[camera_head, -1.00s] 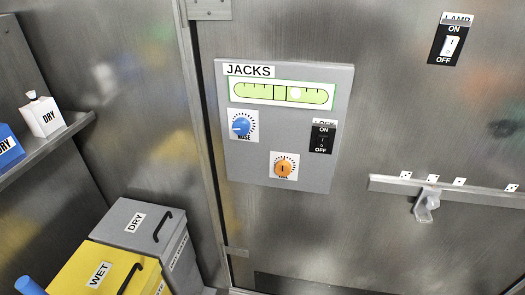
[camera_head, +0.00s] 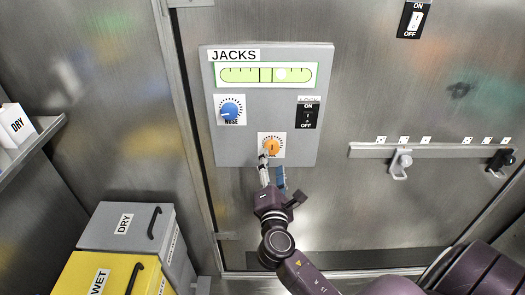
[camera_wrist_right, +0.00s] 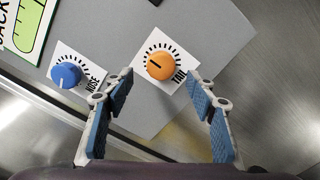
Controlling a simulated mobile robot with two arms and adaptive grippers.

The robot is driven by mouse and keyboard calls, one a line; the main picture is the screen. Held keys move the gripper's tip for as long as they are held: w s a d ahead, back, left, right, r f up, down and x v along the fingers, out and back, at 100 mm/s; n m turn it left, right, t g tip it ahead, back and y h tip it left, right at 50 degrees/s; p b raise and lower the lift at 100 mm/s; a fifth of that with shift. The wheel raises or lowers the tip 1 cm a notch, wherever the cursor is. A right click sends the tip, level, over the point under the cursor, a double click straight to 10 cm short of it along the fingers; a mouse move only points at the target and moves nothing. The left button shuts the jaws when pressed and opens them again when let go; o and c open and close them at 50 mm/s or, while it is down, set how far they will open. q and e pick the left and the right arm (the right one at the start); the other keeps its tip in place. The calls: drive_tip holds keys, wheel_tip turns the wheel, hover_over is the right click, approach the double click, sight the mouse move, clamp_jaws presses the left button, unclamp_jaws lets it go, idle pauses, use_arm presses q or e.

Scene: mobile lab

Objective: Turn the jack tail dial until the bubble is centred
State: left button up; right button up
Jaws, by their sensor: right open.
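The jacks panel (camera_head: 264,112) is a grey plate on the metal wall. Its green level (camera_head: 240,75) shows a pale bubble (camera_head: 281,75) right of the two centre lines. The orange tail dial (camera_head: 271,146) sits low on the panel; in the right wrist view the dial (camera_wrist_right: 160,66) lies between and just beyond the fingertips. The blue nose dial (camera_head: 231,110) is up and left of it. My right gripper (camera_head: 271,168) is open and empty, just below the orange dial in the head view, its blue pads (camera_wrist_right: 120,92) either side. My left gripper is out of view.
A black lock switch (camera_head: 308,115) is on the panel's right side. A rail with hooks (camera_head: 400,163) runs along the wall to the right. Grey DRY and yellow WET boxes (camera_head: 120,230) stand at lower left, below a shelf (camera_head: 45,130).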

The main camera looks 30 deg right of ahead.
sight(272, 150)
drive_tip(key=p+x, duration=0.1)
drive_tip(key=x, duration=0.4)
drive_tip(key=shift+w+d, duration=0.1)
drive_tip(key=shift+w, duration=0.15)
drive_tip(key=shift+w+d, duration=0.25)
drive_tip(key=shift+w, duration=0.1)
drive_tip(key=c, duration=1.1)
drive_tip(key=shift+f, duration=0.1)
